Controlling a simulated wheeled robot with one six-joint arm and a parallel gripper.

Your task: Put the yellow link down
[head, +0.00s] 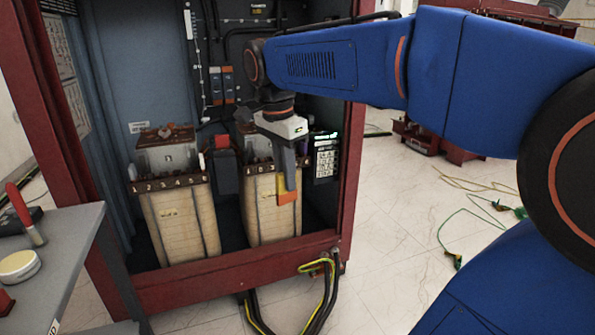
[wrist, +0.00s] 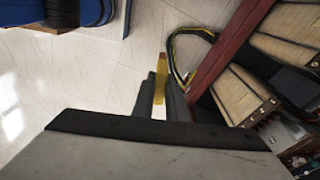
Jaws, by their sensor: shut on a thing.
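My gripper (head: 290,178) hangs in front of the right-hand cream block (head: 268,215) in the red cabinet, fingers pointing down. It is shut on the yellow link (head: 284,198), a small flat yellow-orange piece sticking out below and beside the fingers. In the wrist view the link (wrist: 161,68) stands out as a narrow yellow strip between the two dark fingertips (wrist: 160,98). Its lower part is hidden by the fingers. The link looks held clear of the floor. In the head view it overlaps the block's front, and I cannot tell whether they touch.
A second cream block (head: 180,222), numbered along its top, stands left of the first. The red cabinet sill (head: 235,270) runs in front of both. Black and yellow-green cables (head: 318,290) loop below it. A grey table (head: 62,262) at left holds a red-handled tool (head: 25,213) and a round tin (head: 18,266).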

